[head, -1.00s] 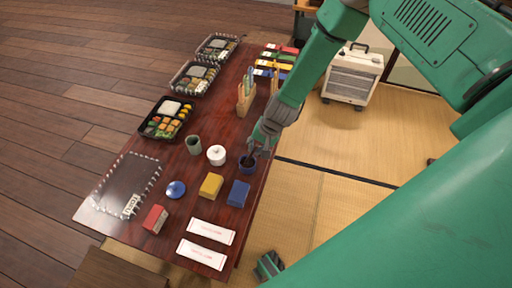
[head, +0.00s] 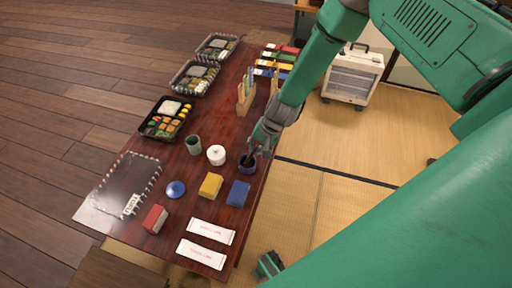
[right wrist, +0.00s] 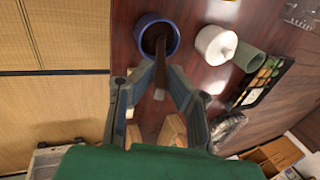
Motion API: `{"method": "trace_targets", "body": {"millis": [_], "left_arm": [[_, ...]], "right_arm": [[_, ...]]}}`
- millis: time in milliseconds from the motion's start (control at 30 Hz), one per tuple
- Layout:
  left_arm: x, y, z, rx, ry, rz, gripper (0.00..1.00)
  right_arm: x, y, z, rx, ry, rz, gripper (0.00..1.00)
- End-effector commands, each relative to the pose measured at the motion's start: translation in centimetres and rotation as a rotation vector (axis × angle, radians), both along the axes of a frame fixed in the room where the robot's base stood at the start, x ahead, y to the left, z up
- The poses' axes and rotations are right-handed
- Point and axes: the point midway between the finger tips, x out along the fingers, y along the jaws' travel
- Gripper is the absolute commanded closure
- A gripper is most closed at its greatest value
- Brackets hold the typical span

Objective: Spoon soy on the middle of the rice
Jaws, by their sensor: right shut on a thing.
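The open bento box (head: 149,134) lies at the left edge of the table, with a white block of rice (head: 170,107) in its far part. A small blue cup (head: 247,168) stands near the table's right edge. In the right wrist view, the blue cup (right wrist: 145,22) has a dark inside, and a brown spoon (right wrist: 160,65) stands tilted in it. My right gripper (head: 257,146) is above the cup, shut on the spoon's handle. The spoon's bowl is hidden in the cup.
A white lidded pot (head: 216,157) and a grey-green cup (head: 194,145) stand between the blue cup and the bento. Yellow (head: 211,184) and blue (head: 238,193) blocks are nearer. A wooden holder (head: 246,101) stands beyond. More packed bentos (head: 195,78) lie far left.

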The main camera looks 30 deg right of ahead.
Motion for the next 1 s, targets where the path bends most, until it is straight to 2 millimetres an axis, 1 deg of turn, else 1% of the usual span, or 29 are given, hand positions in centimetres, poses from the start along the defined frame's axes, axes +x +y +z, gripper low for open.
{"method": "trace_targets", "body": {"millis": [167,267,1000], "left_arm": [[0.0,0.0,0.0,0.0,0.0,0.0,0.6],[0.0,0.0,0.3,0.0,0.0,0.0,0.6],[0.0,0.0,5.4,0.0,0.0,0.0,0.6]], "right_arm": [[-0.1,0.0,-0.1,0.001,0.003,0.001,1.0],[-0.2,0.0,0.3,0.001,0.003,0.001,1.0],[-0.1,0.0,6.3,0.0,0.0,0.001,1.0]]}}
